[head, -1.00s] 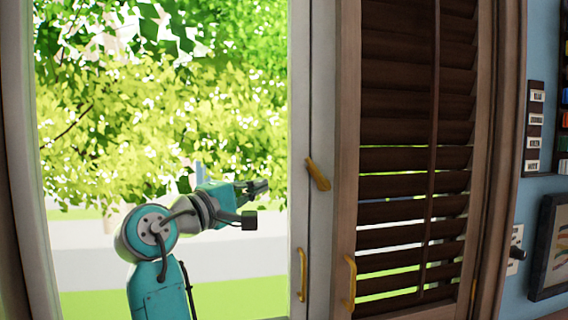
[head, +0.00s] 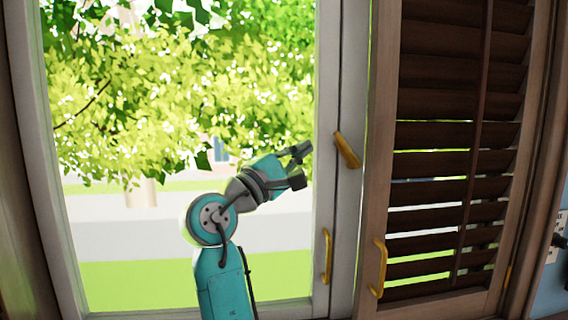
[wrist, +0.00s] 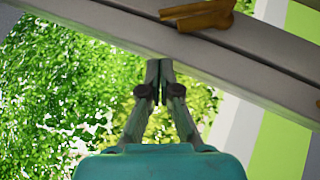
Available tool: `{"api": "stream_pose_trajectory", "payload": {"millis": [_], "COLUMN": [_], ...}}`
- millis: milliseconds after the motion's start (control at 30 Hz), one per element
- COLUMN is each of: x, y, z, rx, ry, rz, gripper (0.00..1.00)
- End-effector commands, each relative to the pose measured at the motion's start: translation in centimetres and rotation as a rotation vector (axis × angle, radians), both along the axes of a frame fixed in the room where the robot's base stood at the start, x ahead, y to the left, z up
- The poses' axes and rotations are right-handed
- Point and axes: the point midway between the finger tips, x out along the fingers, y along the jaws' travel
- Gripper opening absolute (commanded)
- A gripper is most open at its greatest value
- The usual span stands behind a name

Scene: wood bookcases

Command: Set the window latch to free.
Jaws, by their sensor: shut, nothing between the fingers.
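The yellow window latch (head: 346,150) sits on the white window frame, right of the glass, and is tilted, running from upper left to lower right. It also shows at the top of the wrist view (wrist: 200,14). My gripper (head: 304,150) is just left of the latch in the head view, apart from it. In the wrist view my gripper (wrist: 158,64) is shut and empty, its fingertips together at the near edge of the pale frame bar, with the latch beyond them. Whether the tips touch the frame cannot be told.
A yellow handle (head: 326,256) is on the window frame below the latch. Another yellow handle (head: 379,268) is on the brown louvred shutter (head: 455,130), which stands to the right. The window glass fills the left, with trees and lawn outside.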

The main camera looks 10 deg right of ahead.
Motion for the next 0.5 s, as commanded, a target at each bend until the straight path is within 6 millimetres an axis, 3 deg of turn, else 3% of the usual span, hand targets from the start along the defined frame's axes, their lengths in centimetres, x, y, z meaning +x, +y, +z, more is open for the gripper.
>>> {"api": "stream_pose_trajectory", "payload": {"millis": [200, 500], "x": [-0.2, -0.5], "y": [-2.8, -3.9], "z": [1.3, 1.9], "rx": [0.001, 0.001], "ry": [-0.002, 0.000], "rz": [-0.001, 0.001], "gripper": [0.00, 0.00]}}
